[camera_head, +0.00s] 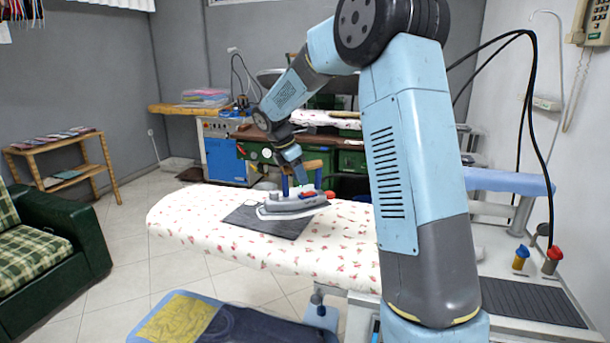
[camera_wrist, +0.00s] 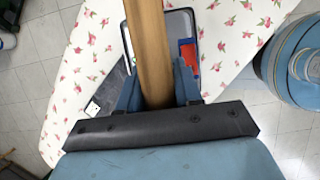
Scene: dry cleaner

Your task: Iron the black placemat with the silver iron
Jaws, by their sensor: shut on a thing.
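The silver iron (camera_head: 290,204) is over the black placemat (camera_head: 262,222) on the floral ironing board (camera_head: 185,210). It has a wooden handle, which fills the middle of the wrist view (camera_wrist: 147,45). My gripper (camera_head: 294,178) is shut on this handle from above. In the wrist view my two blue fingers (camera_wrist: 158,85) stand either side of the handle. The iron covers part of the placemat, and I cannot tell whether its soleplate touches the cloth. A dark corner of the placemat (camera_wrist: 105,92) shows left of my fingers in the wrist view.
A green armchair (camera_head: 45,240) stands at the left and a wooden shelf (camera_head: 65,160) behind it. A blue padded board (camera_head: 505,181) is at the right. A blue and yellow cloth item (camera_head: 180,320) lies in front, below the board. The board's left end is clear.

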